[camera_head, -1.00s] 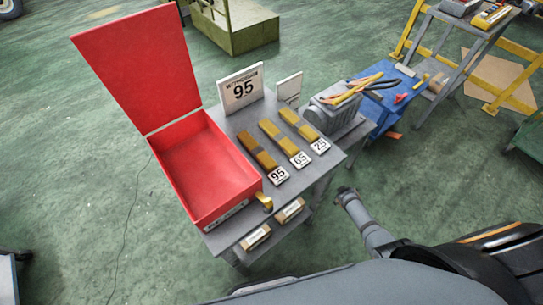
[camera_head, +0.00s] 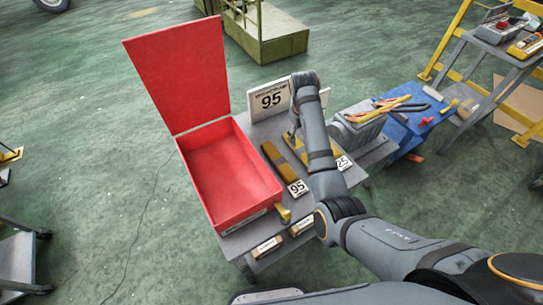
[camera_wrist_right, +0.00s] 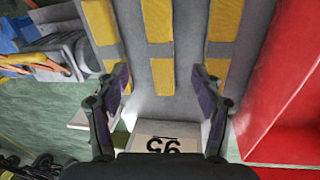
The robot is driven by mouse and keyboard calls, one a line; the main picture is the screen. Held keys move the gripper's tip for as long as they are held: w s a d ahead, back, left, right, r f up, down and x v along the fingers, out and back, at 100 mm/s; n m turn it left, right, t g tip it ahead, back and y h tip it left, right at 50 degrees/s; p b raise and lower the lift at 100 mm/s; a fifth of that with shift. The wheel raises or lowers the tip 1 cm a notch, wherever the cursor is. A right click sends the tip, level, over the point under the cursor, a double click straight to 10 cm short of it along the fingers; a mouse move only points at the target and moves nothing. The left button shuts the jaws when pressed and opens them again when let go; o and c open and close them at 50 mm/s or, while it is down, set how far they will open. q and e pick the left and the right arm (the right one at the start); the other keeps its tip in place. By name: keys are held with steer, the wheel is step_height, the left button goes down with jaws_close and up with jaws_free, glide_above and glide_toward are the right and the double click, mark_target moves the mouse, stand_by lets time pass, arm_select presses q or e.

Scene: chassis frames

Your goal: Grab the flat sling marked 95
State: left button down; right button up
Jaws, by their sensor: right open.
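The sling marked 95 is a folded yellow-brown strap (camera_head: 284,163) on the grey cart, next to the red box, with its 95 tag (camera_head: 298,188) at its near end. In the right wrist view it is the yellow strap on the right (camera_wrist_right: 224,20), beside the red box. My right gripper (camera_wrist_right: 160,78) is open and empty above the cart, with the middle strap (camera_wrist_right: 159,25) between its fingers in that view. The right finger overlaps the far part of the 95 strap. My left gripper is not in view.
The open red box (camera_head: 225,180) stands left of the straps, lid raised. A 95 sign (camera_head: 271,99) stands at the cart's back; it also shows in the wrist view (camera_wrist_right: 160,143). A grey toolbox (camera_head: 362,130) and blue cart (camera_head: 405,132) are to the right.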

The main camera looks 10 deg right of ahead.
steer(key=s+a+n+g+y, duration=0.1)
steer(key=s+a+y, duration=0.15)
steer(key=a, duration=0.55)
steer(key=p, duration=0.1)
glide_above(281, 162)
steer(key=shift+h, duration=0.45)
steer(key=f, duration=0.4)
steer(key=shift+s+d, duration=0.2)
steer(key=shift+a+f, duration=0.1)
steer(key=shift+f, duration=0.35)
step_height(281, 162, down, 5)
steer(key=shift+w+a+f+p, duration=0.1)
steer(key=shift+w+f+p, duration=0.05)
steer(key=shift+p, duration=0.4)
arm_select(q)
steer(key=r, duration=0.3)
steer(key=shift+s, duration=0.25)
arm_select(e)
steer(key=shift+c, duration=0.4)
jaws_close()
